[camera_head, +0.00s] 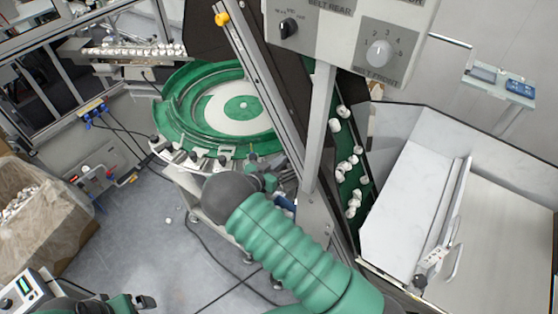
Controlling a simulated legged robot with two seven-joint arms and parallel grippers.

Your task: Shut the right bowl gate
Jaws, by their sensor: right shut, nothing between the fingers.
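The green bowl (172,110) with a white centre stands at the upper middle. Several small dark and metal fittings sit along its front rim, and one of them (222,160) shows clearly. I cannot tell for sure which one is the right bowl gate, nor whether it is open. My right arm reaches up from the lower right. My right gripper (268,182) is at the bowl's front right edge, shut and empty; whether it touches a fitting is unclear. My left gripper (146,301) is low at the left, far from the bowl; its fingers are too small to judge.
A grey post and control box (345,40) with knobs stand right of the bowl. Behind them a green belt (345,150) carries several white caps. A box with a plastic liner (40,225) is at the left. Cables lie on the open floor below the bowl.

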